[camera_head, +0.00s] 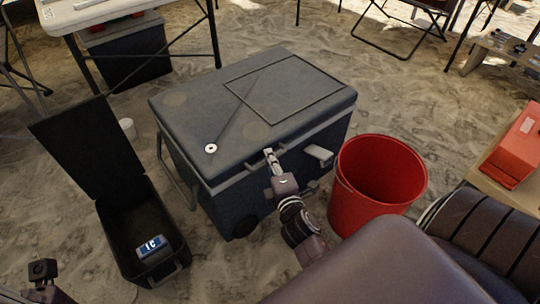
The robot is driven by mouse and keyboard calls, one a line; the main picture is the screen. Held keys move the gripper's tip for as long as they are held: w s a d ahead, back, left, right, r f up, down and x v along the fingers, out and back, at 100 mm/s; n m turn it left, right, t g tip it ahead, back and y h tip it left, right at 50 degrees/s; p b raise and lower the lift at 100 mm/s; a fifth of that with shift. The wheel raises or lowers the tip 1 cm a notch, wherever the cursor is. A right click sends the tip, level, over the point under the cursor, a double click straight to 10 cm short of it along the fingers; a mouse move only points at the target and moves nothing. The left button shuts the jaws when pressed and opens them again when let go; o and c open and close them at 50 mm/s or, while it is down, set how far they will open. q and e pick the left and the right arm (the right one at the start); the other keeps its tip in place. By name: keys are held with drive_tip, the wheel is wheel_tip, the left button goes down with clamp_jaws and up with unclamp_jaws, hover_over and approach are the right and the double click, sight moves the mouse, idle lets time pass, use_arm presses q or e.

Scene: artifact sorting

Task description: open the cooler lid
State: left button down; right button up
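The cooler (215,190) is a dark grey box in the middle of the head view, standing on sandy ground. Its lid (215,115) lies flat and closed on top. My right gripper (270,154) is at the front edge of the lid, by a small dark handle there. Its fingertips look close to the handle, but they are too small to tell whether they are shut on it. A part of my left arm (42,272) shows at the lower left corner; its fingertips are not clearly visible.
A red bucket (378,180) stands right of the cooler, close to my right arm. An open black box (130,225) with a blue-labelled item (152,247) inside stands at left. A white table (95,14) is at the back left. Sandy ground is free behind the cooler.

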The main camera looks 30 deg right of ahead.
clamp_jaws()
idle(0.5)
